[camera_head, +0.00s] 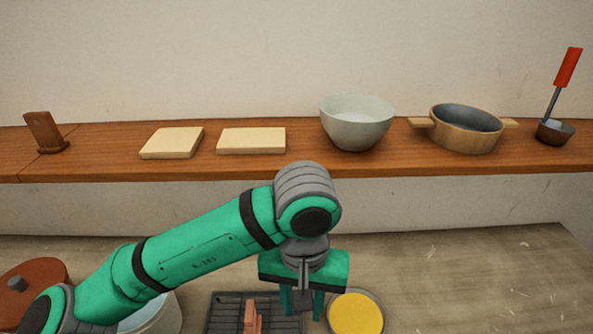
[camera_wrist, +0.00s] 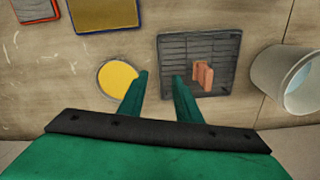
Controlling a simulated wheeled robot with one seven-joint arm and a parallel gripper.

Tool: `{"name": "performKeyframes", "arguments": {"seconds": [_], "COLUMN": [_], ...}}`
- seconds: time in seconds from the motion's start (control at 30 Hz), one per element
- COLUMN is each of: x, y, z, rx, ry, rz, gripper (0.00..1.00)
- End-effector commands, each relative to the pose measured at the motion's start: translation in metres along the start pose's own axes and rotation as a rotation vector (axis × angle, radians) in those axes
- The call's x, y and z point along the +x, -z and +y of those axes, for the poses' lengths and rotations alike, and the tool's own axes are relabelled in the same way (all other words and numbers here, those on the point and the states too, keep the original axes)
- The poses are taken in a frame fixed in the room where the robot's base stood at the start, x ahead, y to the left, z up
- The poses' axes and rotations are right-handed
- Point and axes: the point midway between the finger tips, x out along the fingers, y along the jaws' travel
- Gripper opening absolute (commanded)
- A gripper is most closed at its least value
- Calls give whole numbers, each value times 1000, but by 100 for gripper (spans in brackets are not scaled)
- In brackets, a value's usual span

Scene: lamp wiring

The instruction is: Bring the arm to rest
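My gripper (camera_head: 302,302) points down over the lower counter in the head view, at the end of my green arm, which reaches in from the lower left.
The wooden shelf (camera_head: 300,170) behind holds two pale slabs, a bowl (camera_head: 357,122), a two-handled pot (camera_head: 464,130), a red-handled ladle (camera_head: 556,130) and a brown stand (camera_head: 45,132). A pale round container (camera_head: 160,318) and a brown lid (camera_head: 35,272) are at left. The counter (camera_head: 470,275) at right is clear.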

Motion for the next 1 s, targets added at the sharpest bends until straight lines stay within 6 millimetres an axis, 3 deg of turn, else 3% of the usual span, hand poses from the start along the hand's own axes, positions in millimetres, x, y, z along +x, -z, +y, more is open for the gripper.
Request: {"name": "performKeyframes", "arguments": {"seconds": [0.5,0.7,1.0], "x": [34,44,48], "y": [57,69,74], "z": [57,72,77], "rx": [140,172,184], "ry": [-1,-1,0], "rz": [-2,-1,0], "gripper": [31,31,31]}}
